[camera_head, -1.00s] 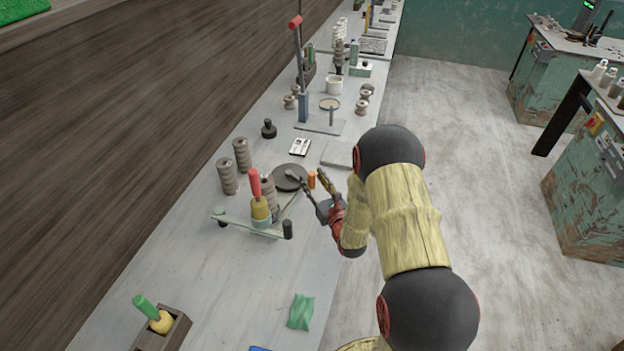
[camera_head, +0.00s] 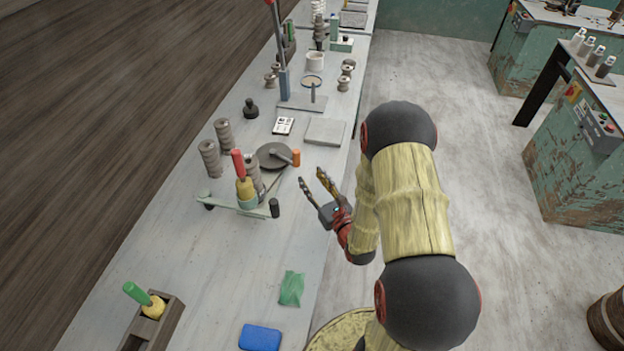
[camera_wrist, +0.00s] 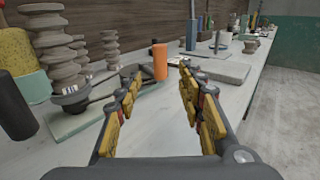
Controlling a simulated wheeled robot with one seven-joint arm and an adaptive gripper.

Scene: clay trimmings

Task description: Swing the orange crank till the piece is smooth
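The orange crank handle (camera_head: 296,158) stands upright at the end of an arm on a dark round wheel (camera_head: 272,154) on the bench. My gripper (camera_head: 312,177) is open and empty, at the bench's right edge, in front of and apart from the handle. Its spread fingers also show in the wrist view (camera_wrist: 158,78). A ribbed grey clay piece (camera_head: 252,168) stands beside the wheel, partly hidden behind a yellow tool with a red handle (camera_head: 242,172).
A pale green bar with a black knob (camera_head: 275,207) lies in front of the wheel. Ribbed clay pieces (camera_head: 210,158) stand at left. A grey slab (camera_head: 325,131) lies behind. A green cloth (camera_head: 291,289) and blue block (camera_head: 260,338) lie nearer; bench between is clear.

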